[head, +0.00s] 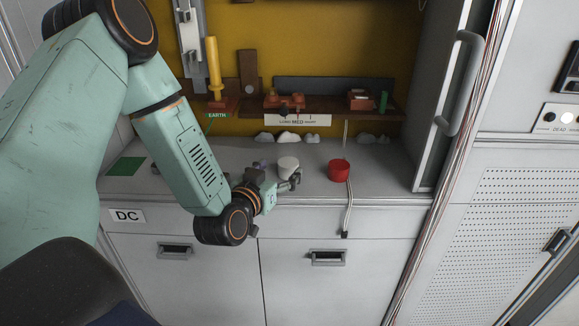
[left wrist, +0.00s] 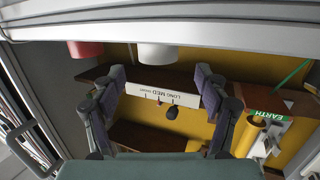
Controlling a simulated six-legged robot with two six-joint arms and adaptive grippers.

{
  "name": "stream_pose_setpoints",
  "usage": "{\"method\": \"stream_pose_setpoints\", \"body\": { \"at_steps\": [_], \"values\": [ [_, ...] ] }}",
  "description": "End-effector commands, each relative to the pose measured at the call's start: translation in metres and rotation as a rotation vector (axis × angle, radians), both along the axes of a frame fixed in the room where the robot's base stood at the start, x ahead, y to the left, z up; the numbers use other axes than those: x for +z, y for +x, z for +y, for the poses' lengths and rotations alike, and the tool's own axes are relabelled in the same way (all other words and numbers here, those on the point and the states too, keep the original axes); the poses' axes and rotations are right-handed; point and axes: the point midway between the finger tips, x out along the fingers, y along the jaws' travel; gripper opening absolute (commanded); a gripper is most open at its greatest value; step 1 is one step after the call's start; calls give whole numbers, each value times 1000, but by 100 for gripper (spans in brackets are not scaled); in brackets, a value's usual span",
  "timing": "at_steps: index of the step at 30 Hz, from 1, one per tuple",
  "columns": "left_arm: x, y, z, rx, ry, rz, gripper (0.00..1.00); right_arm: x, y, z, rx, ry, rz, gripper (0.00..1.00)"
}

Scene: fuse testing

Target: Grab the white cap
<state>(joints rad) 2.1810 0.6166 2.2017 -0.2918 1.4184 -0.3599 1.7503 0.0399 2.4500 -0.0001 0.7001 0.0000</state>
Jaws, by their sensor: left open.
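The white cap (head: 288,166) stands on the grey counter (head: 225,152), left of a red cap (head: 339,170). My left gripper (head: 279,176) is at the near side of the white cap, low over the counter, with its fingers spread. In the left wrist view, the picture is upside down; the white cap (left wrist: 157,54) shows between and just beyond the two fingertips of the open gripper (left wrist: 160,74). Nothing is held. I cannot tell whether a fingertip touches the cap. My right gripper is not in view.
The red cap also shows in the left wrist view (left wrist: 86,49). Behind are several white lumps (head: 288,137) and a brown shelf (head: 335,107). A green patch (head: 126,166) lies at the left.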

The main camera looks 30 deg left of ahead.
Motion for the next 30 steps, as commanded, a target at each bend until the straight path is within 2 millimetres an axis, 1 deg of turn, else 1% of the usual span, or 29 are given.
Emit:
{"method": "stream_pose_setpoints", "body": {
  "at_steps": [8, 12, 15, 21, 23, 30],
  "values": [
    [-12, 35, 4, -5, 3, 0, 74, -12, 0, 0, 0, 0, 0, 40],
    [-13, 51, 6, -4, 1, 0, 74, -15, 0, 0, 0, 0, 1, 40],
    [-14, 56, 6, -5, -1, 1, 74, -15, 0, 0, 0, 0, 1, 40],
    [-13, 57, 7, -5, -1, 1, 74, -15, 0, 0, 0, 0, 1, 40],
    [-13, 58, 7, -4, -1, 1, 70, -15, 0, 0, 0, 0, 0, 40],
    [-13, 57, 7, -4, -1, 1, 49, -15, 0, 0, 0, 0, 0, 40]
  ]
}}
